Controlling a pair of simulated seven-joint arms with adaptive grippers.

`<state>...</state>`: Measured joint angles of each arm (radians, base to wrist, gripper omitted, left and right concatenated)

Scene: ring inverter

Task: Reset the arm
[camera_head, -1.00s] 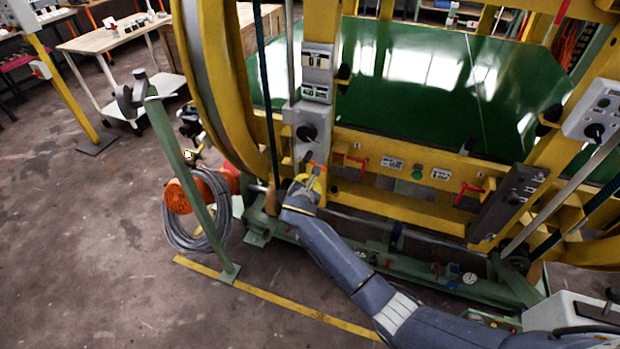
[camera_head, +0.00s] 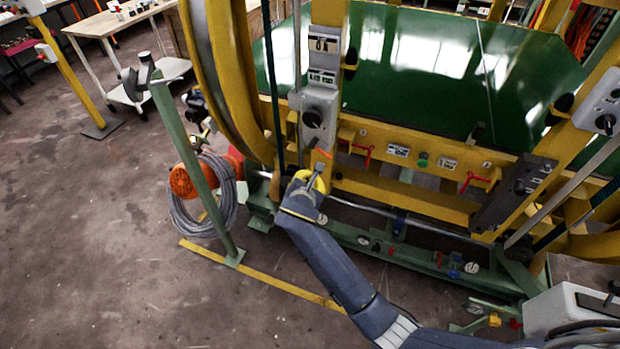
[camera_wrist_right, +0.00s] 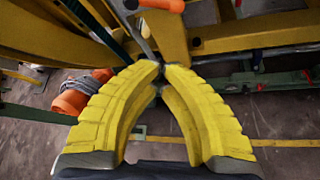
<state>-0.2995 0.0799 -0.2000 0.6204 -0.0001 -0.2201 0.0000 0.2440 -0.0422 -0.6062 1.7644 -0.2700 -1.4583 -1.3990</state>
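The large yellow ring frame (camera_head: 222,75) of the inverter stands in the head view with a green panel (camera_head: 430,70) inside it. My right gripper (camera_head: 318,176) is at the lower left of its yellow beam, beside a grey lever. In the right wrist view, the yellow fingers of my right gripper (camera_wrist_right: 163,68) curve together and their tips nearly meet. The end of the grey lever (camera_wrist_right: 142,38) is at the fingertips; I cannot tell whether it is gripped. An orange piece (camera_wrist_right: 162,5) is above it. My left gripper is not in view.
A grey switch box (camera_head: 318,112) is just above my right gripper. A green post (camera_head: 192,160) with a coiled grey cable (camera_head: 190,215) stands left. A yellow floor strip (camera_head: 265,275) crosses the floor. A workbench (camera_head: 110,30) is at the back left. Floor at lower left is clear.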

